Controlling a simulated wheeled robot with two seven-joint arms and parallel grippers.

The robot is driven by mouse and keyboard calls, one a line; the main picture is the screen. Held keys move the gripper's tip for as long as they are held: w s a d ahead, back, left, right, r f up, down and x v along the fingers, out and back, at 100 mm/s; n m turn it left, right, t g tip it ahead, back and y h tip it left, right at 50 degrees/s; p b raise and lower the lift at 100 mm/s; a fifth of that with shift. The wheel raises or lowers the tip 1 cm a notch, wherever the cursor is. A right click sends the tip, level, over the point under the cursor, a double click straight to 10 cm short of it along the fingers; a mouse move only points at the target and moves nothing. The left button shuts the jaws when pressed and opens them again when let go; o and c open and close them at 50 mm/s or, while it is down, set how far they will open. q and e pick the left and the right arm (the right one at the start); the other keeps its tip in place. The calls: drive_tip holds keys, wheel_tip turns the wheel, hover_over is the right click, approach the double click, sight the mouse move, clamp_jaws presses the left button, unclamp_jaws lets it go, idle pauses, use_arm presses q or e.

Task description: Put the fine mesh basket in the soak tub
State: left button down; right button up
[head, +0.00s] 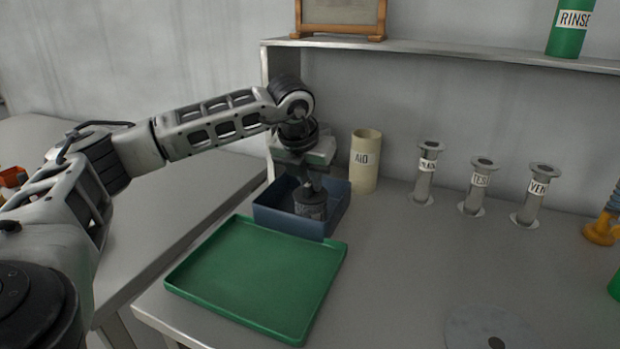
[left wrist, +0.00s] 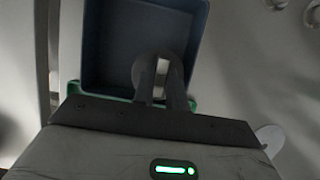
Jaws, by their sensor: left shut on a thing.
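The soak tub is a blue square open box (head: 285,222) on the bench, behind a green tray. In the left wrist view the tub (left wrist: 99,55) fills the upper middle. My left gripper (head: 309,186) points down over the tub and is shut on a small dark grey cylinder, which looks like the fine mesh basket (head: 310,205). The basket is within the tub's outline, near its right side; I cannot tell whether it touches the floor. In the left wrist view the gripper's fingers (left wrist: 162,85) cover part of its round top. My right gripper is not in view.
The empty green tray (head: 255,280) lies just in front of the tub. Several labelled grey stands (head: 478,187) are further right. A shelf (head: 440,51) runs above.

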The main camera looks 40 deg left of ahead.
use_arm(q)
drive_tip(key=c, duration=1.4)
unclamp_jaws()
drive_tip(key=shift+c, duration=0.2)
drive_tip(key=v, duration=1.2)
drive_tip(key=shift+r, duration=0.15)
drive_tip(key=shift+r, duration=0.1)
